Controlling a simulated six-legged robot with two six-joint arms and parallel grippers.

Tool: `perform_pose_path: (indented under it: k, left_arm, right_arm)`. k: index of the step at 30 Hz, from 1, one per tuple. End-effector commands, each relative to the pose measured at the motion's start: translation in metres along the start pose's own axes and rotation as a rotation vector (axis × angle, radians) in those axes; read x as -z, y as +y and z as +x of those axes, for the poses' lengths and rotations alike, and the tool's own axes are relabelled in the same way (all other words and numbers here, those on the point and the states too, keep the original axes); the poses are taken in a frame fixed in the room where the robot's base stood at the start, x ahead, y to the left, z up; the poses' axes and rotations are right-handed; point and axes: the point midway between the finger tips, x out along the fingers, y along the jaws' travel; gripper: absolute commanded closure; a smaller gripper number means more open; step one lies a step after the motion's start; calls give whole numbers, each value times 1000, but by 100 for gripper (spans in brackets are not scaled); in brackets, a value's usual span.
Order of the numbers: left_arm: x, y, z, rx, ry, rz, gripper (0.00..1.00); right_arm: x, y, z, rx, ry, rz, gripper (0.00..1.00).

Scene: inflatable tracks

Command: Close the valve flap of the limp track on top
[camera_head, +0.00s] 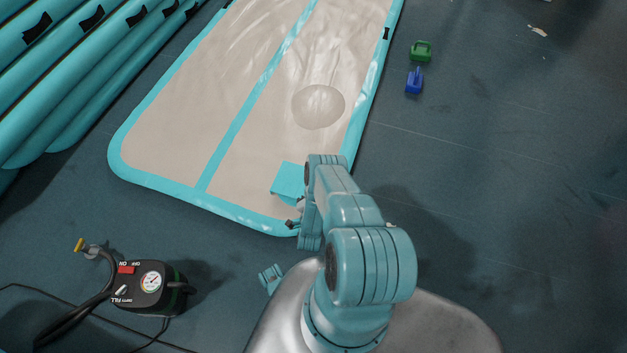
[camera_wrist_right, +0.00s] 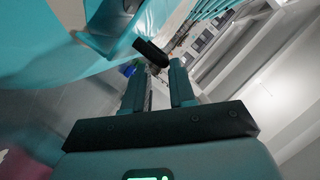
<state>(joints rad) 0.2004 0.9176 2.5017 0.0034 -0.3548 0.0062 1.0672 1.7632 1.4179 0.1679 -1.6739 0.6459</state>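The limp track (camera_head: 180,140) is a beige mat with a teal border, lying flat and wrinkled on the floor. Its teal valve flap (camera_head: 287,181) stands up near the track's near right corner, beside my right arm. My right gripper (camera_head: 293,224) is mostly hidden behind its own arm near the track's edge. A teal flap (camera_wrist_right: 112,25) and a black strip-like piece (camera_wrist_right: 150,52) are just beyond the fingertips; contact cannot be told.
A black pump (camera_head: 150,287) with hose and gauge stands at lower left. Rolled or stacked teal tracks (camera_head: 70,60) lie at upper left. A green object (camera_head: 421,50) and a blue object (camera_head: 414,81) lie right of the track. The floor at right is otherwise mostly clear.

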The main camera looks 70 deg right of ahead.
Motion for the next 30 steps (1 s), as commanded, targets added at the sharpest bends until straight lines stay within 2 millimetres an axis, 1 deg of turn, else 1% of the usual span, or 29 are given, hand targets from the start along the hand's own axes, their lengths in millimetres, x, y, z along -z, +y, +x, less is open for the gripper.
perform_pose_path:
  k: [1, 6, 9, 12, 16, 30]
  left_arm:
    - [-1, 5, -11, -1, -3, 5, 53]
    - [-5, 12, -23, -2, -13, 16, 53]
    - [-7, 15, -27, -2, -17, 20, 53]
    - [-8, 16, -29, -3, -20, 23, 53]
    - [-8, 16, -29, -3, -21, 24, 53]
    - [-8, 16, -29, -3, -20, 23, 53]
  right_arm:
    - [3, -3, -16, -5, -6, -2, 77]
    - [3, -3, -53, -3, -4, 0, 77]
    - [2, -2, -69, -1, -2, -1, 77]
    - [2, -1, -78, -1, 0, 0, 77]
    - [1, -1, -83, 1, 2, 1, 77]
    - [1, -1, -82, 1, 2, 1, 77]
